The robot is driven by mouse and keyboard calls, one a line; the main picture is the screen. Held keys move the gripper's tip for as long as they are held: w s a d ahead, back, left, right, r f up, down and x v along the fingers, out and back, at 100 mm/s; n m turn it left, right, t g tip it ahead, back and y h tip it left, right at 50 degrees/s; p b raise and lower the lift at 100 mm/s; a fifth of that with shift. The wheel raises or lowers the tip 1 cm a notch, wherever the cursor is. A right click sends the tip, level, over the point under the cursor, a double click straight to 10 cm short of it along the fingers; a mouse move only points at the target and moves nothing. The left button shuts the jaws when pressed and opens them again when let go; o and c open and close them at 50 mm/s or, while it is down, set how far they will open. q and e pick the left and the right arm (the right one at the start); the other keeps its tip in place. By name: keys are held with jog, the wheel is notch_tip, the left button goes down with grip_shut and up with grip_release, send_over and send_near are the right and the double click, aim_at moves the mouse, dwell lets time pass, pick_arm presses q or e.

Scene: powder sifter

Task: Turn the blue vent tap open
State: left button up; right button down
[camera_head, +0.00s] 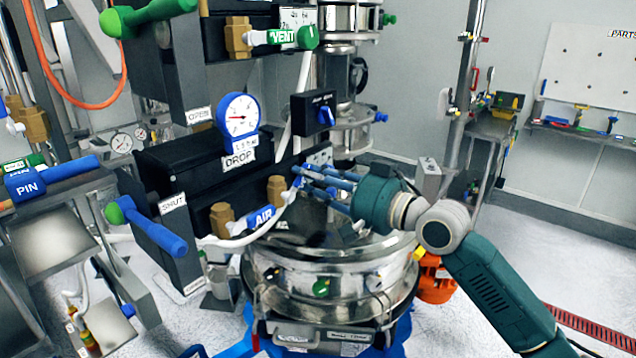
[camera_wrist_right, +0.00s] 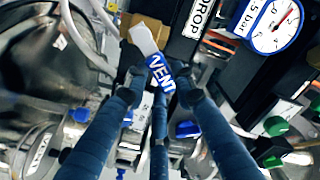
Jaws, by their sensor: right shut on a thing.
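The blue vent tap (camera_wrist_right: 160,72) shows in the right wrist view as a lever with a white part and a blue sleeve lettered VENT. My right gripper (camera_wrist_right: 158,90) has its long blue-grey fingers shut around this sleeve. In the head view the right gripper (camera_head: 318,182) reaches in from the right, above the round steel sifter lid. My left gripper is not in either view.
A blue AIR tap (camera_head: 262,217) with brass fittings sits close left of the gripper. A green VENT tap (camera_head: 290,37) is higher up. A blue-rimmed DROP gauge (camera_head: 240,115) and a black switch box (camera_head: 314,112) stand above. The steel sifter (camera_head: 335,275) lies below.

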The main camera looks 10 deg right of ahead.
jog(key=shift+s+a+r+n, duration=0.35)
jog(key=shift+a+n, duration=0.1)
jog(key=shift+n, duration=1)
jog(key=shift+s+a+r+n, duration=0.2)
jog(key=shift+s+a+n, duration=0.2)
jog(key=shift+n, duration=1)
jog(key=shift+s+a+r+n, duration=0.3)
jog(key=shift+a+n, duration=0.2)
jog(key=shift+n, duration=0.95)
jog(key=c, duration=1.4)
grip_release()
send_near(299, 177)
jog(key=s, duration=0.2)
jog(key=s+d+r, duration=0.1)
jog(key=shift+s+r, duration=0.15)
jog(key=shift+s, duration=0.15)
